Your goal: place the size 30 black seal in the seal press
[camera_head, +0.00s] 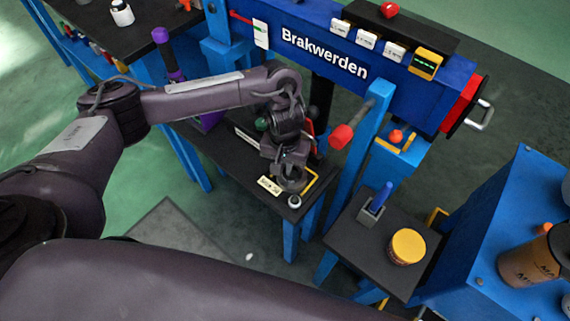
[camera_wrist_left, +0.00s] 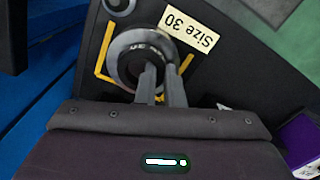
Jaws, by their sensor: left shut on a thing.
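The size 30 black seal (camera_wrist_left: 147,40) is a dark ring with pale lettering, lying at a yellow-marked corner of the black table beside a "Size 30" label (camera_wrist_left: 188,28). My left gripper (camera_wrist_left: 160,75) has its two fingers close together and shut on the ring's near side. In the head view my left gripper (camera_head: 290,178) points down over the table, and the label (camera_head: 269,186) shows to its left. The gripper hides much of the seal there. I cannot tell for certain which thing is the seal press. My right gripper is not in view.
A blue beam marked "Brakwerden" (camera_head: 325,53) runs behind the gripper, with a red-tipped lever (camera_head: 341,136) near it. A small knob (camera_head: 294,201) stands at the table's corner. To the right, a small black table (camera_head: 370,238) holds a yellow-topped cylinder (camera_head: 407,246).

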